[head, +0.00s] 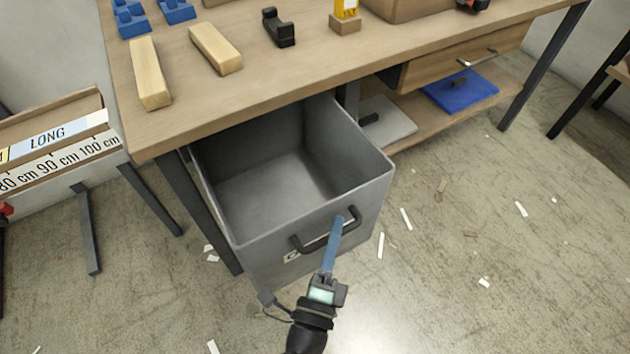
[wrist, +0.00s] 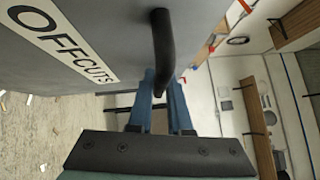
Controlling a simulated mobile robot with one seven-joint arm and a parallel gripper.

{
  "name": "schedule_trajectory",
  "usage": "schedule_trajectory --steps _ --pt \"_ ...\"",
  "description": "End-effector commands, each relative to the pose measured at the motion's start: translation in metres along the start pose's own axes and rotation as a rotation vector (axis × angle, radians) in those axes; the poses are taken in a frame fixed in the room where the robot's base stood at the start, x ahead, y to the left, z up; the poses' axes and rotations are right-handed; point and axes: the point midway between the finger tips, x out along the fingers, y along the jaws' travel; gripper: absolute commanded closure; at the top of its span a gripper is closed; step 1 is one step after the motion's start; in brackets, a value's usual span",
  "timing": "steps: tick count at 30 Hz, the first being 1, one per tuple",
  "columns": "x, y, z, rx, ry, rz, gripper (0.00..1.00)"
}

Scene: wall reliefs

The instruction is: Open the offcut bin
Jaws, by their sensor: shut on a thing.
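The offcut bin (head: 375,200) is a grey drawer-like box under the workbench. It stands pulled well out past the bench's front edge, and its inside looks empty. Its black bar handle (head: 308,243) is on the front face. My gripper (head: 338,222) has blue fingers and is shut on the handle near its right end. In the wrist view, the fingers (wrist: 163,85) close around the black handle (wrist: 163,45), beside the bin's front with its OFFCUTS label (wrist: 65,40). In the head view the label is mostly hidden.
The workbench (head: 290,75) carries wood blocks (head: 150,75), blue parts and a black tool. A shelf under it holds a blue item (head: 460,92). A rack marked LONG (head: 55,135) stands at left. The floor in front is open, with scattered offcuts.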

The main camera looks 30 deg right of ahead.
Motion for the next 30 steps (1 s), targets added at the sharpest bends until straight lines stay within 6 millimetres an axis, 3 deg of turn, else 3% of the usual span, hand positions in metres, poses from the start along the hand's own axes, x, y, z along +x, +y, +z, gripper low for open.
schedule_trajectory --steps 3,9,24,25,26,30 --pt "-0.019 -0.005 -0.017 -0.002 -0.003 0.003 1.0" --pt "-0.036 -0.009 -0.033 0.001 -0.004 0.001 1.0" --pt "-0.041 -0.01 -0.038 0.001 -0.005 0.0 1.0" --pt "-0.04 -0.01 -0.038 0.001 -0.005 0.0 0.77" --pt "-0.04 -0.01 -0.038 0.001 -0.005 0.0 0.72" --pt "-0.04 -0.01 -0.038 0.001 -0.004 -0.001 0.71"
